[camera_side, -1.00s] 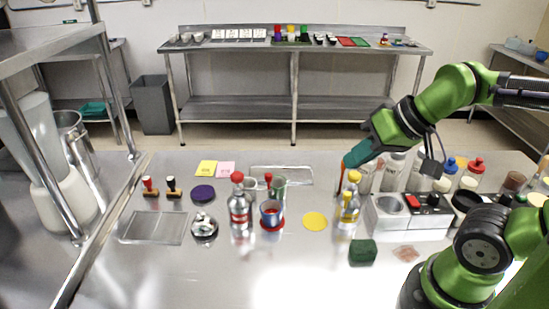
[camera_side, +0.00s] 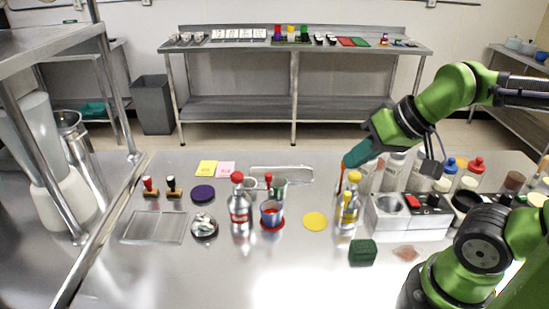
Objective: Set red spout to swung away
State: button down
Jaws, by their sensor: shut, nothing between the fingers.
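My gripper (camera_side: 343,170) is at the right of the bench, pointing down and left, with teal fingers. It is shut. A thin orange-red strip shows at its fingertips, and I cannot tell whether this is part of the fingers or a thing behind them. A clear bottle with a red top (camera_side: 238,205) stands upright left of centre, well apart from my gripper. A clear bottle with a yellow top (camera_side: 347,215) stands just below the fingertips in the picture. I cannot tell which part is the red spout, or which way it points.
A yellow disc (camera_side: 315,221), green block (camera_side: 362,252) and steel box with a red top part (camera_side: 408,217) are nearby. Several bottles stand behind my gripper. The front middle of the bench is clear.

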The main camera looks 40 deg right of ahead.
jog(key=c, duration=1.7)
grip_release()
jog(key=shift+o, duration=1.1)
jog(key=shift+a+f, duration=0.15)
jog(key=shift+f, duration=0.15)
jog(key=o, duration=0.4)
jog(key=w+g, duration=0.1)
jog(key=w, duration=0.1)
jog(key=w+a+r+g, duration=0.1)
jog(key=w, duration=0.2)
jog(key=w+r+m+g, duration=0.1)
jog(key=w, duration=0.2)
jog(key=shift+w+a, duration=0.25)
jog(key=shift+a, duration=0.1)
notch_tip(320, 180, up, 4)
jog(key=m+g+h, duration=0.2)
jog(key=m+g, duration=0.2)
jog(key=m, duration=0.9)
send_over(269, 174)
notch_tip(269, 174, down, 16)
